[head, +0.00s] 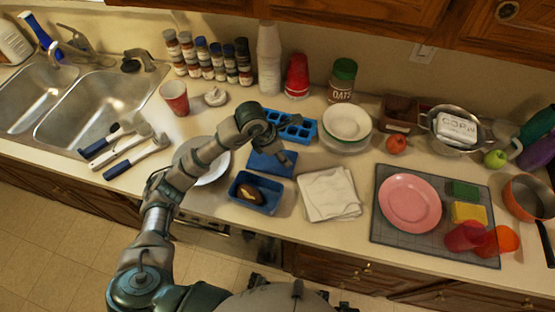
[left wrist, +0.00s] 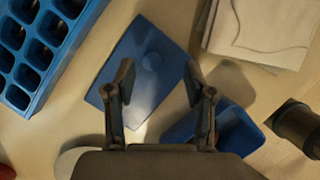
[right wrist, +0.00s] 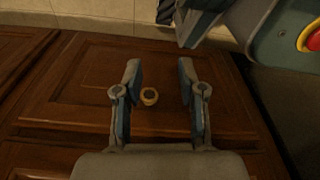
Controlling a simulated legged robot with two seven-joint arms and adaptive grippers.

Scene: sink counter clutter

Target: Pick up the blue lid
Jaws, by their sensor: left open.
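The blue lid (head: 272,164) is a flat square with a round knob, lying on the counter behind a small blue container (head: 242,203). In the left wrist view the lid (left wrist: 150,45) lies beyond and between my left fingertips, apart from the blue container (left wrist: 240,132). My left gripper (head: 284,148) is open and empty above the lid, and its open fingers (left wrist: 158,78) show in its own view. The arm hides part of the plate behind it. My right gripper (right wrist: 159,72) is open and empty in front of a wooden cabinet door.
A blue ice tray (head: 297,133) sits behind the lid, and white napkins (head: 329,194) lie to its right. A white plate (head: 212,176) is partly under my left arm. Stacked bowls (head: 347,122) stand right of the tray. A round cabinet knob (right wrist: 149,96) shows near my right gripper.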

